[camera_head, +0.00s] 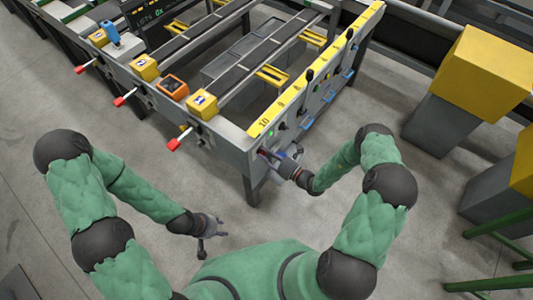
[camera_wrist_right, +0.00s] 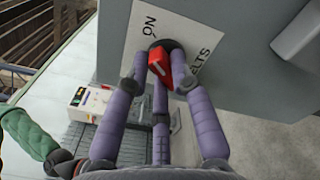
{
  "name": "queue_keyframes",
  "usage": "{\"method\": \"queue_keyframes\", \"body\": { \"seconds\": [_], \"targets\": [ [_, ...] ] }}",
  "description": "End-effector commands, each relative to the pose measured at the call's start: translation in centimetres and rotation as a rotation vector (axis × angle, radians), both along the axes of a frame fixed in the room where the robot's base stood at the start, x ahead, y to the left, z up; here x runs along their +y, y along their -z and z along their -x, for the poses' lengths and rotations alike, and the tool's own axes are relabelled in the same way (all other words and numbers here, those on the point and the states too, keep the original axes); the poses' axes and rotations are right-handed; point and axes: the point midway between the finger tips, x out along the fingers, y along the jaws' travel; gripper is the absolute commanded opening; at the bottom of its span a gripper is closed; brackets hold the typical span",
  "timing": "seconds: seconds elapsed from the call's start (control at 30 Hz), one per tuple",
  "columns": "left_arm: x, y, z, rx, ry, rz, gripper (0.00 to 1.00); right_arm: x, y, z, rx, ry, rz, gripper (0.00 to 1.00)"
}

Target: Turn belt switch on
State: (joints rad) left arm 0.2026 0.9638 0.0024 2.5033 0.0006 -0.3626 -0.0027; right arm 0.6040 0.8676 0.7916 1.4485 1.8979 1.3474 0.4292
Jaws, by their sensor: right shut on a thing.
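The belt switch (camera_wrist_right: 160,66) is a red rotary knob on a dark round base. It sits on a white label plate (camera_wrist_right: 142,28) reading "ON" and partly "LTS", with the rest of the label covered. My right gripper (camera_wrist_right: 161,80) has its purple fingers closed around the red knob. In the head view the right gripper (camera_head: 274,158) is at the near corner of the table frame, and the knob is hard to make out there. My left gripper (camera_head: 211,242) hangs low over the floor with its fingers spread and nothing in them.
The grey runout table (camera_head: 225,141) has red-tipped levers (camera_head: 174,144) on its left end and a yellow numbered strip (camera_head: 268,118) along its right side. Yellow boxes on grey stands (camera_head: 443,125) are at the right. The floor around my left gripper is clear.

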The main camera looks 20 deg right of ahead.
Motion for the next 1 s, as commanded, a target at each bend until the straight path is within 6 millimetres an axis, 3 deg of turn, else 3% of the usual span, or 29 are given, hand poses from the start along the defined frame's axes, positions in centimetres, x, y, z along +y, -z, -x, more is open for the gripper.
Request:
{"method": "queue_keyframes", "body": {
  "seconds": [0.8, 0.83, 0.9, 1.0],
  "targets": [
    [0.0, -0.26, 0.0, 0.0, 0.0, 0.0, 0.4, -0.09, 0.07, -0.03, 0.08, 0.001, -0.099, 0.0],
    [0.0, -0.26, 0.0, 0.0, 0.0, 0.0, 0.4, -0.09, 0.07, -0.03, 0.079, 0.001, -0.098, 0.26],
    [0.0, -0.26, 0.0, 0.0, 0.0, 0.0, 0.4, -0.09, 0.06, -0.03, 0.078, 0.002, -0.099, 0.46],
    [0.0, -0.26, 0.0, 0.0, 0.0, 0.0, 0.4, -0.09, 0.04, -0.04, 0.078, 0.002, -0.098, 0.48]
  ]
}}
